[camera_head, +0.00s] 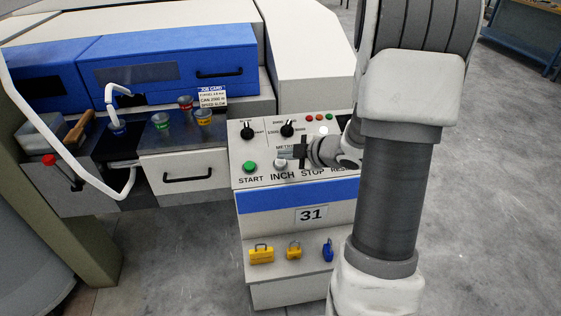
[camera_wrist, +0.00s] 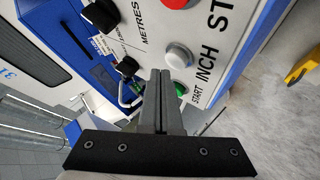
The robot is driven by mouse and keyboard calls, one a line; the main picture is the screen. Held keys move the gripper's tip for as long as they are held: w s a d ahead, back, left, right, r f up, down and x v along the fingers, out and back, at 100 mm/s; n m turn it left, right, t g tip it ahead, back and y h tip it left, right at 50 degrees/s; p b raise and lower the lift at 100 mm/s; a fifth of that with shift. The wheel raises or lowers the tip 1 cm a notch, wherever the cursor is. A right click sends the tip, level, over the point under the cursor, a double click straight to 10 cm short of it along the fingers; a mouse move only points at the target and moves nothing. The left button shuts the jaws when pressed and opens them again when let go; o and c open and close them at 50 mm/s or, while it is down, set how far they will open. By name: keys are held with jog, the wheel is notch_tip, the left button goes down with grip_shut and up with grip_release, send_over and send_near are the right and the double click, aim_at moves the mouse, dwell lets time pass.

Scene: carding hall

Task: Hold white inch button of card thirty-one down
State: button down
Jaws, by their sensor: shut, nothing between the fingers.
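The control panel (camera_head: 240,183) of the card has the number 31 plate (camera_head: 311,214) on its front. The white inch button (camera_head: 281,164) sits above the word INCH, right of the green start button (camera_head: 249,167). In the wrist view the white inch button (camera_wrist: 179,56) is a pale dome in a grey ring, just beyond and right of my fingertips. My gripper (camera_wrist: 161,72) is shut and empty, its fingers pointing toward the panel. In the head view my gripper (camera_head: 288,154) is over the panel close behind the inch button. I cannot tell whether it touches it.
The red stop button (camera_wrist: 178,3) is beyond the inch button in the wrist view; the green start button (camera_wrist: 180,88) is partly hidden by my fingers. Black knobs (camera_head: 287,129) stand behind. Padlocks (camera_head: 262,254) sit on the lower ledge. A job card (camera_head: 212,96) stands left.

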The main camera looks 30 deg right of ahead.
aim_at(286, 175)
jog(key=shift+f, duration=0.1)
jog(key=shift+w+f, duration=0.1)
jog(key=shift+f, duration=0.2)
jog(key=shift+w+f+b, duration=0.1)
jog(key=shift+f+b, duration=0.4)
jog(key=shift+b, duration=0.1)
dwell(2.2)
jog(key=shift+r, duration=0.1)
dwell(1.4)
jog(key=shift+s+r+p, duration=0.25)
jog(key=shift+r+p, duration=0.5)
jog(key=shift+p, duration=0.05)
jog(key=r+p, duration=0.2)
jog(key=s+r+p, duration=0.1)
jog(key=r+p, duration=0.1)
jog(key=r, duration=0.1)
jog(key=shift+s+a, duration=0.1)
jog(key=shift+a, duration=0.1)
